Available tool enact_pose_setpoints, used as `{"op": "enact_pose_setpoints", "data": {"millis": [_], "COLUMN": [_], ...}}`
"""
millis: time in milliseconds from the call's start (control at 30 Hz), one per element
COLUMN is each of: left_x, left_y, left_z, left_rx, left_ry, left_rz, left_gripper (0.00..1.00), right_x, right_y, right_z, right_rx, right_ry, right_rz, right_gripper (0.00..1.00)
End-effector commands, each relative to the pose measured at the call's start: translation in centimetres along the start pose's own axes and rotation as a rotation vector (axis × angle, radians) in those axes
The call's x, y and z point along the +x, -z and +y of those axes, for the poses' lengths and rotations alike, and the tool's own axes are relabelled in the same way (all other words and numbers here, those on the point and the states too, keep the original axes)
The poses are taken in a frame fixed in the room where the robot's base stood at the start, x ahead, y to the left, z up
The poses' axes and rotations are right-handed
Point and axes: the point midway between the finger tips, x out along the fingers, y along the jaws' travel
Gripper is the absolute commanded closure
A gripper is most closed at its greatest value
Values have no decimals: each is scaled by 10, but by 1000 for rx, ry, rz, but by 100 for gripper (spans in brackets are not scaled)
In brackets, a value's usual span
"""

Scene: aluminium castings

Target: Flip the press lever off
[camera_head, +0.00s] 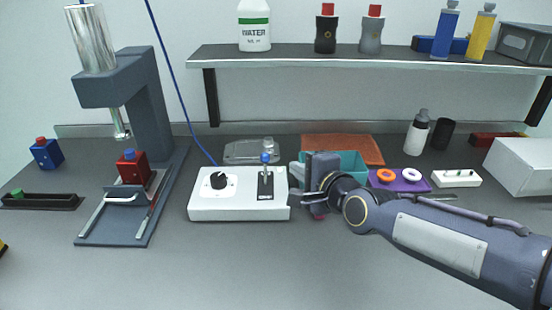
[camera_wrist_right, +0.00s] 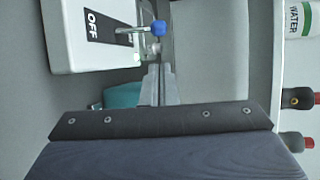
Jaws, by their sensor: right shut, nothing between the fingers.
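The white control box (camera_head: 238,208) stands mid-bench with a black knob on the left and a lever on a black plate (camera_head: 265,191) on the right. The lever has a metal stem and a blue tip (camera_head: 265,158). In the wrist view the plate reads OFF (camera_wrist_right: 91,22), and the blue tip (camera_wrist_right: 158,28) lies away from that word. My right gripper (camera_head: 297,198) is shut and empty, just right of the box. Its fingers (camera_wrist_right: 156,84) point towards the lever side, apart from the lever. My left gripper is not in view. The grey press (camera_head: 150,95) stands at the left.
A red block (camera_head: 131,168) sits on the press base. Behind my right gripper are a teal bin (camera_head: 350,166) and an orange tray (camera_head: 345,145). A purple tray (camera_head: 400,186) with rings lies to the right. A shelf (camera_head: 370,61) with bottles runs above. The front bench is clear.

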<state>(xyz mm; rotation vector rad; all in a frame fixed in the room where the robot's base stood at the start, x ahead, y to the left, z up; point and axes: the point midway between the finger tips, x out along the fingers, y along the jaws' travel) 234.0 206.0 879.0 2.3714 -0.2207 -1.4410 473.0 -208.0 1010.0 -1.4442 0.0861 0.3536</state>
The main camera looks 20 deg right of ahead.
Motion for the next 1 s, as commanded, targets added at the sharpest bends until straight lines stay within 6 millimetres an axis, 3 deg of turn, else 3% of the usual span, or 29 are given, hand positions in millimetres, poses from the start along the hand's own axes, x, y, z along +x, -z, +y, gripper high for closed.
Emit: {"op": "enact_pose_setpoints", "data": {"millis": [600, 1000], "left_x": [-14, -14], "left_y": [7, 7], "left_z": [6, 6], "left_rx": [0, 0], "left_ry": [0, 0], "left_rz": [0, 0], "left_gripper": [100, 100], "right_x": [90, 98], "right_y": [0, 0], "right_z": [0, 0], "right_rx": [0, -1], "right_ry": [-2, 0], "right_rz": [-1, 0], "right_gripper": [100, 100]}}
